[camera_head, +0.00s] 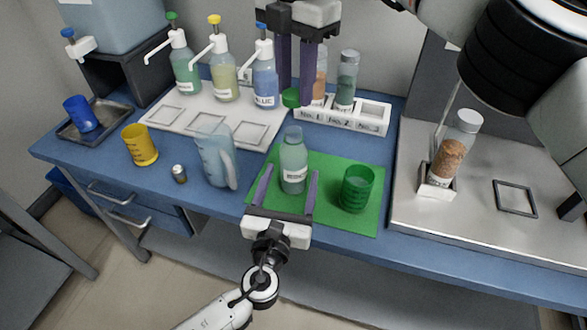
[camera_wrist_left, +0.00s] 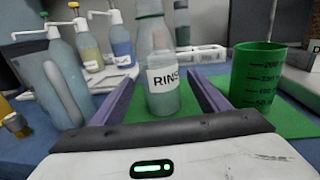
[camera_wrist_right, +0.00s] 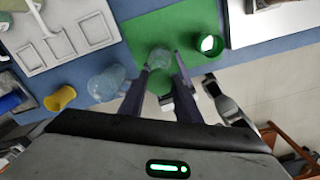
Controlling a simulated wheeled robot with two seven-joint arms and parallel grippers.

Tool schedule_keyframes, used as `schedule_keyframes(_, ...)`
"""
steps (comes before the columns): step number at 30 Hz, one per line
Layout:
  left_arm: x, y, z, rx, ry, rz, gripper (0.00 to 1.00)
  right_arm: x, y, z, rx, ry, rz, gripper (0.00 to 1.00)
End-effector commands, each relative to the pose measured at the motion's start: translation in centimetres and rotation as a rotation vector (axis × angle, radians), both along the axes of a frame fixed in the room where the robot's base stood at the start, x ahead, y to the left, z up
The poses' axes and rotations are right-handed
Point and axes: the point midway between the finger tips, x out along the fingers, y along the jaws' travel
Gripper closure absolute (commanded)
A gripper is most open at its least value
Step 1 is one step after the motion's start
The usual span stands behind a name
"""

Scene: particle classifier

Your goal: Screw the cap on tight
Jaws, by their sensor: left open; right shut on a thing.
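The pale clear bottle (camera_head: 293,168), with a label starting "RINS", stands upright on the green mat (camera_head: 345,222). No cap sits on its neck in the head view. My left gripper (camera_head: 290,172) is open, its fingers either side of the bottle; in the left wrist view the bottle (camera_wrist_left: 162,70) stands between the fingers with gaps. My right gripper (camera_head: 294,88) is shut on the green cap (camera_head: 291,97), held above and behind the bottle in the head view. The cap (camera_wrist_right: 166,100) also shows between the right fingers in the right wrist view.
A green cup (camera_head: 356,188) stands right of the bottle. A clear jug (camera_head: 213,155), a small metal can (camera_head: 179,173) and a yellow cup (camera_head: 140,145) are left. Pump bottles and a white vial rack (camera_head: 372,117) stand behind. A steel surface (camera_head: 480,225) lies right.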

Motion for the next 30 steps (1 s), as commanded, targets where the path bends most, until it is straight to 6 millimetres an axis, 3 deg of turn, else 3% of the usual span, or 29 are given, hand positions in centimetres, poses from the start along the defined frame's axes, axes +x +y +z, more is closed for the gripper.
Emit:
schedule_keyframes(7,3.1,-0.6,0.0,0.0,0.0,0.001,0.31,0.0,0.0,0.0,0.0,0.0,0.0,0.9)
schedule_keyframes(20,3.7,-0.8,0.0,-0.002,0.0,0.0,0.33,0.0,0.0,0.0,0.0,0.0,0.0,0.9)
schedule_keyframes(30,3.7,-0.7,0.0,-0.001,0.001,0.0,0.9,0.0,0.0,0.0,0.0,0.0,0.0,0.9)
